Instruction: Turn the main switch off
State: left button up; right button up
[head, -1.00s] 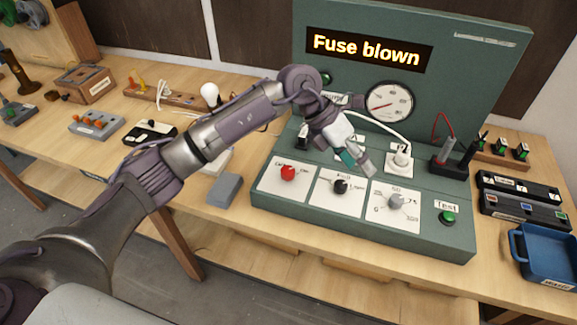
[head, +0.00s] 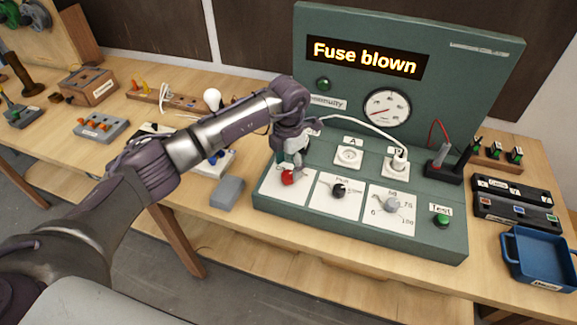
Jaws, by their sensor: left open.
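A green test console (head: 357,229) stands on the bench with a lit "Fuse blown" display (head: 365,58). A red knob (head: 288,177) sits on the white plate at its front left; the plate's label is mostly hidden by my gripper. My left gripper (head: 290,165) is over this red knob, pointing down, with its open fingers close to it. I cannot tell whether they touch it. A black knob (head: 339,190) and a grey dial (head: 392,204) are on the plates to the right. My right gripper is not in view.
A green Test button (head: 441,220) is at the console's right. A white plug with a cable sits in a socket (head: 396,167); another socket (head: 348,156) beside it is empty. A grey block (head: 227,192) lies left of the console. A blue tray (head: 541,257) is at the right.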

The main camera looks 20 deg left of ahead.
aim_at(288, 177)
pick_arm(q)
jog(key=shift+f, duration=1.5)
jog(key=shift+c, duration=0.3)
jog(key=c, duration=1.1)
